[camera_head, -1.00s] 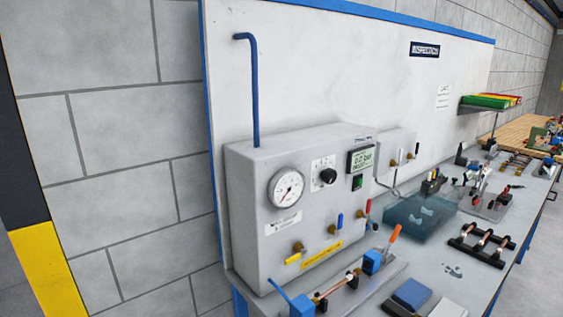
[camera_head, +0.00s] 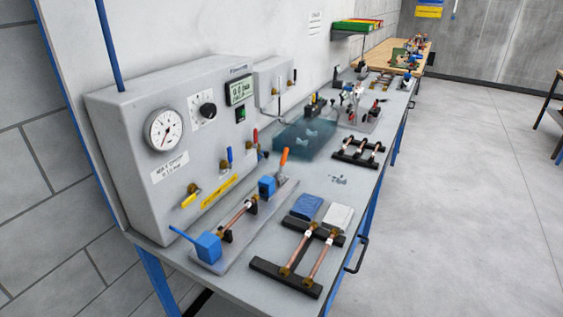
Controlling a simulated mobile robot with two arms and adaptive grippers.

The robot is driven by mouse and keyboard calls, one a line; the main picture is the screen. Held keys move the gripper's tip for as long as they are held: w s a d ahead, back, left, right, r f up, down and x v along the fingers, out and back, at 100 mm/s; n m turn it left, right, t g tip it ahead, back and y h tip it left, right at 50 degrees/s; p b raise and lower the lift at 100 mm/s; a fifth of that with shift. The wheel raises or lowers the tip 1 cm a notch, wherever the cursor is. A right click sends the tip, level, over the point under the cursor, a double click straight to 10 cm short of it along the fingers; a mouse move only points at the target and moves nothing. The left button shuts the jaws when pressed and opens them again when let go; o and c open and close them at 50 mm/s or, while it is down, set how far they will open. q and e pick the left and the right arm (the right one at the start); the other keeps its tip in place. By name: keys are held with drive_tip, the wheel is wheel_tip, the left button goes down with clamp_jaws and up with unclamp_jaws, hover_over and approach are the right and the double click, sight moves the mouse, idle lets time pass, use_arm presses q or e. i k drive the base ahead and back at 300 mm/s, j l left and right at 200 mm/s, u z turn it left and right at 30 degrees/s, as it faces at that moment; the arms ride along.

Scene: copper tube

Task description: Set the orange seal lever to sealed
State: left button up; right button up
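The orange seal lever (camera_head: 284,157) sticks up, tilted, beside the far blue block (camera_head: 267,186) of a test fixture on the bench. A copper tube (camera_head: 237,217) lies in the fixture between this far block and a nearer blue block (camera_head: 208,247). I cannot tell from this view which setting the lever marks. Neither of my grippers is in view.
The grey test panel (camera_head: 170,125) with gauge, display and valves stands behind the fixture. A black rack (camera_head: 268,268) with copper tubes, a blue pad (camera_head: 307,206) and a white pad (camera_head: 338,217) lie to its right. A bluish transparent tray (camera_head: 303,137) is farther back. Open floor lies right.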

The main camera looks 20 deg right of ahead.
sight(286, 150)
drive_tip(key=l+u, duration=0.15)
drive_tip(key=l, duration=1.85)
drive_tip(key=k, duration=0.05)
